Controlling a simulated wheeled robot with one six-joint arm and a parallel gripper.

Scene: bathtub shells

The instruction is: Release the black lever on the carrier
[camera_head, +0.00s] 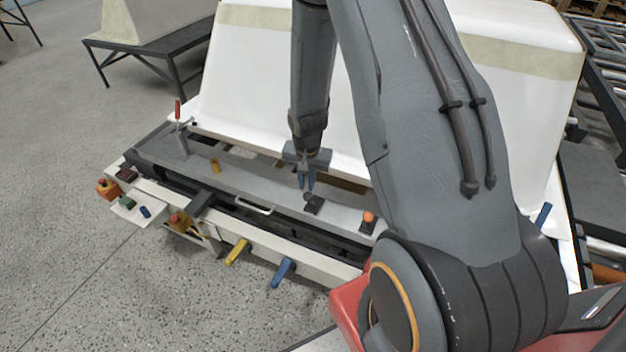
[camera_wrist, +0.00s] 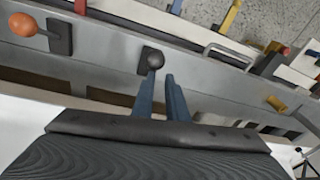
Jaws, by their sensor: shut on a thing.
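The black lever has a round black knob (camera_wrist: 155,61) on a dark plate and stands on the carrier's grey top rail. In the head view, its dark plate (camera_head: 315,205) shows just below my fingertips. My gripper (camera_head: 306,188) points down at the lever from above. In the wrist view, the blue fingers of my gripper (camera_wrist: 161,77) are close together at the knob and shut on the lever. The fingers partly hide the lever's stem, so its exact tilt is hard to tell.
An orange-knobbed lever (camera_head: 369,217) stands right on the same rail (camera_head: 240,180). A yellow peg (camera_head: 215,166) and a red-handled lever (camera_head: 178,110) stand left. Yellow (camera_head: 237,252) and blue (camera_head: 283,272) handles stick out in front. White tub shells (camera_head: 250,80) rise behind.

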